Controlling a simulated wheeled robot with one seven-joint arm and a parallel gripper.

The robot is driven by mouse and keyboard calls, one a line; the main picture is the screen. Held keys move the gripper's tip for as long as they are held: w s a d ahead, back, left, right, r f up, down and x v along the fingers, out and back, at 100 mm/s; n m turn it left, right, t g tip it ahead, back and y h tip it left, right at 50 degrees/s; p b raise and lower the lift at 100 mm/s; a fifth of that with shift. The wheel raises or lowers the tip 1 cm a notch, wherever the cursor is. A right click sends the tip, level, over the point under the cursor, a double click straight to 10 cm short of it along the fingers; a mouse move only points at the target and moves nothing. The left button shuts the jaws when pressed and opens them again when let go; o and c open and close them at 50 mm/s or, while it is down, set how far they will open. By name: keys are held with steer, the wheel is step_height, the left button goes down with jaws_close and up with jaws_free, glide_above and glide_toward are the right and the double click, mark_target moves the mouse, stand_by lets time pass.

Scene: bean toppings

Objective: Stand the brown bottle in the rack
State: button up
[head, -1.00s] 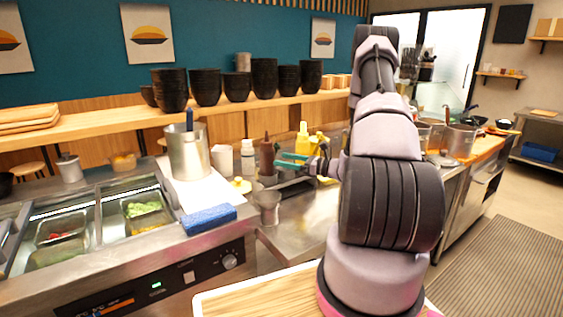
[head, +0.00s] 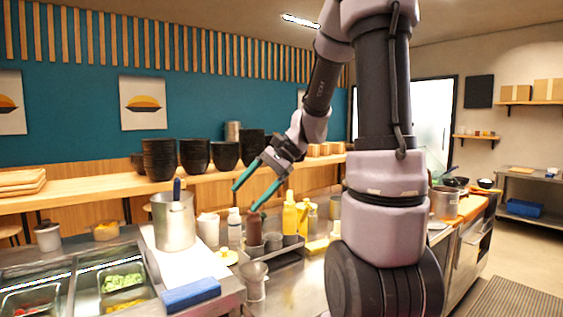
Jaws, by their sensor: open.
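The brown bottle (head: 254,229) stands upright at the left end of the grey metal rack (head: 289,256). Its lower part is hidden by the rack's front, and I cannot tell exactly how its base sits. My gripper (head: 242,200) has long teal fingers, spread apart with nothing between them. It points down and left, just above the brown bottle in the picture. The lower fingertip shows close to the bottle's top; I cannot tell whether they touch.
Yellow bottles (head: 290,214) stand right of the brown one, and a white bottle (head: 234,228) stands left. A metal pot (head: 174,222), a blue sponge (head: 191,294) and a metal cup (head: 254,281) are nearby. Stacked black bowls (head: 159,160) line the shelf behind.

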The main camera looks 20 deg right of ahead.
steer(key=s+d+r+n+t+h, duration=0.3)
steer(key=s+r+n+t+h, duration=0.3)
steer(key=s+r, duration=0.3)
steer(key=s, duration=0.2)
steer(key=shift+s+d+r+h, duration=0.2)
steer(key=shift+s+d+h, duration=0.05)
steer(key=shift+s+h, duration=0.15)
